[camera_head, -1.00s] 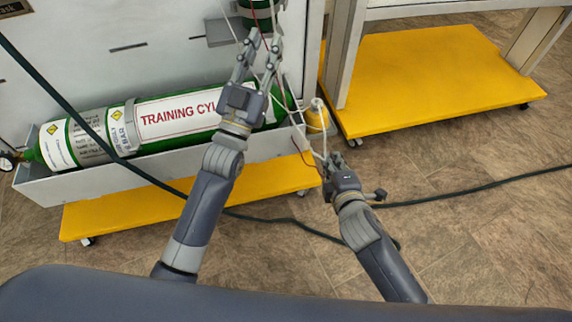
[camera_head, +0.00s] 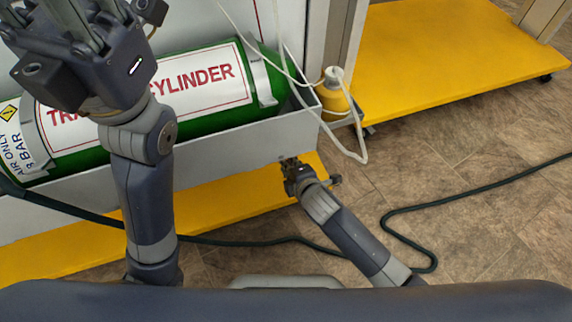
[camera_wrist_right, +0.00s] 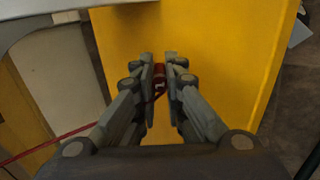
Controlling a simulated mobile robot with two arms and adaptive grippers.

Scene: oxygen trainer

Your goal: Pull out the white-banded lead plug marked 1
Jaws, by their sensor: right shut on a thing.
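A small red plug (camera_wrist_right: 159,84) with a pale mark shows between the fingers in the right wrist view; the mark is too small to read for sure. A thin red lead (camera_wrist_right: 52,148) runs off to the left. My right gripper (camera_wrist_right: 160,72) is shut on this plug. In the head view my right gripper (camera_head: 290,163) is over the yellow base, in front of the cylinder tray, and the plug is too small to make out. My left gripper (camera_head: 95,12) is at the top left, its fingertips cut off by the picture edge. The socket of the plug is not seen.
The green training cylinder (camera_head: 265,88) lies in a grey tray (camera_head: 240,140) above a yellow wheeled base (camera_head: 235,190). A yellow bottle (camera_head: 334,100) with white tubing stands right of the tray. A dark hose (camera_head: 440,197) crosses the floor. Another yellow platform (camera_head: 440,60) is at the upper right.

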